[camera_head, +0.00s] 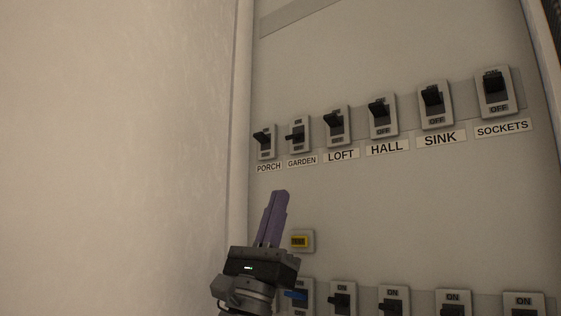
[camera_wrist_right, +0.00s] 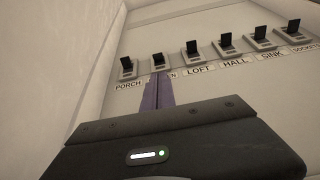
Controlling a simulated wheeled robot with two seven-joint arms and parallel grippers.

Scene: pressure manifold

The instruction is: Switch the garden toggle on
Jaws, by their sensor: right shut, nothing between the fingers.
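The garden toggle (camera_head: 299,135) is a black lever on a light plate, second from the left in the upper row, above the GARDEN label (camera_head: 302,160). Its lever sits lower than its neighbours' levers, and the ON mark shows above it. The toggle also shows in the right wrist view (camera_wrist_right: 158,61), just above my fingertips. My right gripper (camera_head: 281,194) is shut and empty, its purple fingers pointing up below the label, apart from the toggle in the head view. In the right wrist view the fingers (camera_wrist_right: 159,76) cover part of the label. My left gripper is not in view.
The porch toggle (camera_head: 265,141) is close on the left and the loft toggle (camera_head: 337,126) on the right. A yellow indicator (camera_head: 301,241) is beside my right fingers. A lower row includes a blue lever (camera_head: 297,294). A wall (camera_head: 150,150) stands left of the panel.

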